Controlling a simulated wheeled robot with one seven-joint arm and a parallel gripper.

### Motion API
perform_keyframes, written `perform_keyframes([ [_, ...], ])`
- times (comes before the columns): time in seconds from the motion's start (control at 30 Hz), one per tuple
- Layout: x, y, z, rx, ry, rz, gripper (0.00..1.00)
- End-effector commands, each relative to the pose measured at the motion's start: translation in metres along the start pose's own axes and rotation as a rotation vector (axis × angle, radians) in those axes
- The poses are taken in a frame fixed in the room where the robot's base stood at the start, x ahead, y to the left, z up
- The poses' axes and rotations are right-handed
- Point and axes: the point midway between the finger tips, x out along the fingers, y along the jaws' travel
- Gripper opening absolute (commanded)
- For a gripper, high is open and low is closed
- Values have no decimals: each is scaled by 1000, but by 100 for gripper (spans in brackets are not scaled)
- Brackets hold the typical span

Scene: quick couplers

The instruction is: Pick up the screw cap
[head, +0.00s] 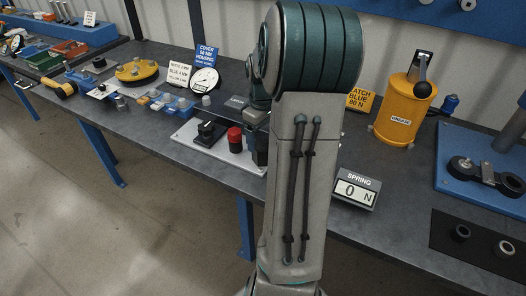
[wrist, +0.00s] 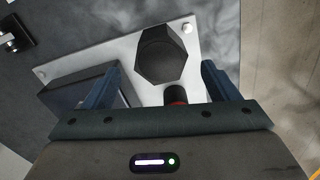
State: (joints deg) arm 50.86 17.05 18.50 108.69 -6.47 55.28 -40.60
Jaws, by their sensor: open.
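A red cap-like cylinder with a dark lower part (head: 235,139) stands upright on a white plate (head: 190,137); I take it as the screw cap, though I cannot be sure. In the wrist view a red-edged dark round part (wrist: 175,94) shows at the palm's edge, mostly hidden by my gripper. A black hexagonal part (wrist: 163,55) stands on the plate beyond it. My gripper (wrist: 160,72) is open over the plate, one finger on each side of these parts, with nothing visibly clamped.
A black fitting (head: 208,131) stands left of the red cylinder. A dark box (wrist: 85,92) lies close by the left finger. The spring readout (head: 356,189) shows 0 N near the bench edge. A yellow grease can (head: 402,112) stands right.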

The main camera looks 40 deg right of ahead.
Motion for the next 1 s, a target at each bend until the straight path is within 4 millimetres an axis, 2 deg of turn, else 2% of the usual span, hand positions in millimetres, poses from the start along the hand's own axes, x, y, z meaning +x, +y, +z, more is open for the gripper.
perform_keyframes([
  [0.23,19,-1,1,-1,-2,-3,81],
  [0.5,57,0,2,0,-1,-2,81],
  [0.77,61,0,1,-1,0,0,81],
  [0.8,61,0,1,-1,0,0,78],
  [0.97,61,0,1,-1,0,0,34],
  [1.0,61,0,1,-1,0,1,29],
])
